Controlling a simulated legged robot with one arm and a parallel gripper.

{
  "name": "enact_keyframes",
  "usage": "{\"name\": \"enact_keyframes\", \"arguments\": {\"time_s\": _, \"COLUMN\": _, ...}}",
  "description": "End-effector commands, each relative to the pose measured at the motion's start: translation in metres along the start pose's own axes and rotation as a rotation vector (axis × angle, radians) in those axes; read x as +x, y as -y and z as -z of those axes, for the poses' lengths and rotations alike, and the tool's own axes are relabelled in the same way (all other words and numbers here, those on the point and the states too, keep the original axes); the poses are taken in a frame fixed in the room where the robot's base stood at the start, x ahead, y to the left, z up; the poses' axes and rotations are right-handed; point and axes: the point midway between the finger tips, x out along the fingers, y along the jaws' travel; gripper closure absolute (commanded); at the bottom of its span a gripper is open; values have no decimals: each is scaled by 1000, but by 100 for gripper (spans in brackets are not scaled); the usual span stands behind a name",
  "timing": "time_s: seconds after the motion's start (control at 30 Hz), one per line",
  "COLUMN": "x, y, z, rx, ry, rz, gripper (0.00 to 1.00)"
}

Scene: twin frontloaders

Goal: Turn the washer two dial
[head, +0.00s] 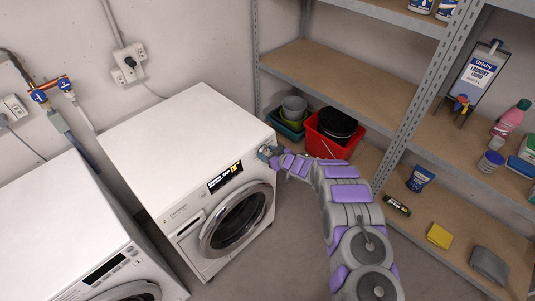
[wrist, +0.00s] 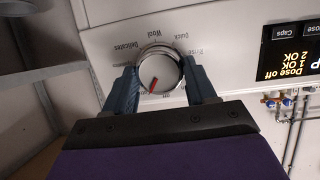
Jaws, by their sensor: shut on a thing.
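The washer dial (wrist: 161,66) is a round silver knob with a red mark at its lower left in the wrist view. The printed labels around it, such as Wool and Delicates, appear upside down. My gripper (wrist: 163,84) has its two blue fingers on either side of the dial and is shut on it. In the head view, my gripper (head: 268,152) is at the upper right of the front panel of the right-hand white washer (head: 183,140) and hides the dial there. This washer's display (head: 225,177) is lit, and its round door (head: 236,219) is closed.
A second white machine (head: 60,230) stands at the left. A red bucket (head: 313,140) with a black one inside is behind my arm. Metal shelves (head: 350,70) with bottles and cloths fill the right. Grey floor (head: 270,265) is free before the washer.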

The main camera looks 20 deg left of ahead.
Motion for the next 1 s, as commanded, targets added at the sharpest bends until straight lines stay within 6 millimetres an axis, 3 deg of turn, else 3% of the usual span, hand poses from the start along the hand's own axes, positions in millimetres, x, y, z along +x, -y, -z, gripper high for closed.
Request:
{"name": "enact_keyframes", "arguments": {"time_s": 0.7, "x": -1, "y": 1, "z": -1, "rx": -458, "ry": -27, "rz": -104, "gripper": 75}}
{"name": "enact_keyframes", "arguments": {"time_s": 1.0, "x": -1, "y": 2, "z": -2, "rx": -560, "ry": -32, "rz": -126, "gripper": 75}}
